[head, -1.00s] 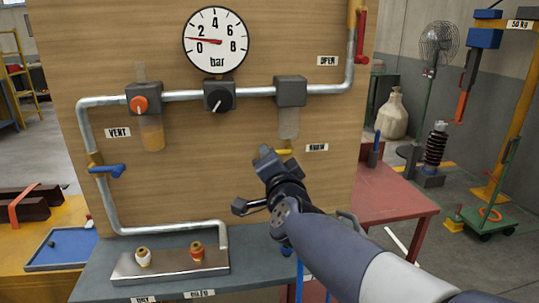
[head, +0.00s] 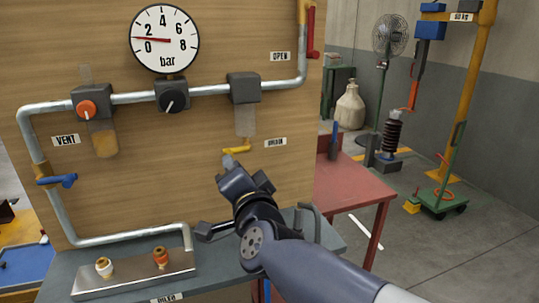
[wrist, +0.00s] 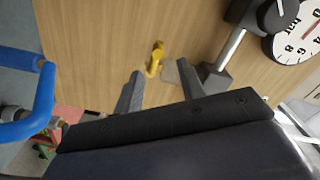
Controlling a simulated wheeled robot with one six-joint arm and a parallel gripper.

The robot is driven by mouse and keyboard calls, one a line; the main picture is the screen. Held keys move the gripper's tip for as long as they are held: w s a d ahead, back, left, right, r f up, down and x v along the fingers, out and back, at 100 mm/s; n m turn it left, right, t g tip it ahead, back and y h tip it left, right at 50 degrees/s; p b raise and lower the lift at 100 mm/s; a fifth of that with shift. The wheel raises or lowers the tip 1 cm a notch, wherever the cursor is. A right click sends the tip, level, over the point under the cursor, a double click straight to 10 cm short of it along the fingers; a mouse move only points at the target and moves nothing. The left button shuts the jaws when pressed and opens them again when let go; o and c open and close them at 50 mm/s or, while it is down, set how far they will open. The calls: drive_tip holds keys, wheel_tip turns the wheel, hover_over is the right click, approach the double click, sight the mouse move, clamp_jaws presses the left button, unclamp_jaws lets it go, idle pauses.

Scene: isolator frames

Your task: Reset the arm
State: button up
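My gripper (wrist: 160,68) is open and empty in the wrist view, with its two fingers apart. A yellow valve lever (wrist: 155,58) on the wooden panel shows beyond the gap between them. In the head view my arm reaches in from the lower right. Its end (head: 232,172) is in front of the panel (head: 205,195), just below the same yellow lever (head: 237,150). The fingers are mostly hidden in the head view. I see no contact with the lever, though the exact distance to the panel is unclear.
The panel carries a pressure gauge (head: 164,39), metal piping, an orange vent knob (head: 87,109), a black knob (head: 172,96), a blue lever (head: 56,180) and a red lever (head: 311,29). A metal block (head: 136,276) lies on the bench. A red table (head: 352,188) stands to the right.

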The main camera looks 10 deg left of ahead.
sight(227, 152)
drive_tip(key=x, duration=1)
drive_tip(key=shift+w+a+f, duration=0.1)
drive_tip(key=shift+w+a, duration=0.1)
drive_tip(key=shift+s, duration=0.1)
drive_tip(key=v, duration=1.1)
drive_tip(key=x, duration=1.1)
drive_tip(key=shift+f+n, duration=0.2)
drive_tip(key=shift+n, duration=0.2)
drive_tip(key=shift+f+n, duration=0.3)
drive_tip(key=shift+n, duration=0.4)
